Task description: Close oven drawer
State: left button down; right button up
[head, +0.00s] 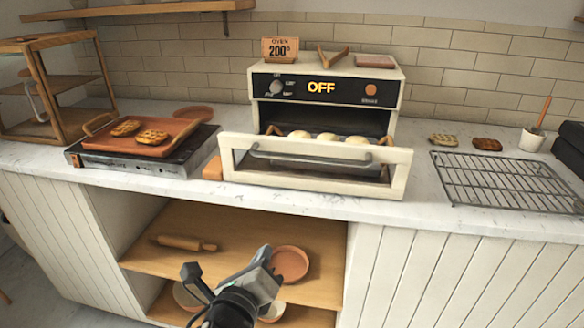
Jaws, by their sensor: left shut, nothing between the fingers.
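The white toaster oven (400,110) stands on the marble counter, with its display reading OFF. Its drawer (400,175) is pulled out toward me, with a window and a grey bar handle (310,160) on its front. Several pale round buns (327,137) lie in a dark tray inside the drawer. My left gripper (264,254) is low in front of the cabinet, below the counter edge and apart from the drawer. It is shut and empty. My right gripper is not in view.
A hot plate (140,163) with an orange tray (165,127) of waffles stands left. A wire rack (505,182) lies right. A small brown block (213,169) touches or nearly touches the drawer's left side. Open shelves (220,235) below hold a rolling pin and bowls.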

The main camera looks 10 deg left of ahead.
pick_arm(q)
jog(key=w+r+m+t, duration=0.2)
jog(key=w+r+m, duration=0.2)
jog(key=r+m, duration=0.3)
send_near(289, 164)
jog(key=shift+m+y, duration=0.4)
jog(key=w, duration=0.6)
jog(key=shift+w+d+p, duration=0.3)
jog(key=shift+w+d, duration=0.1)
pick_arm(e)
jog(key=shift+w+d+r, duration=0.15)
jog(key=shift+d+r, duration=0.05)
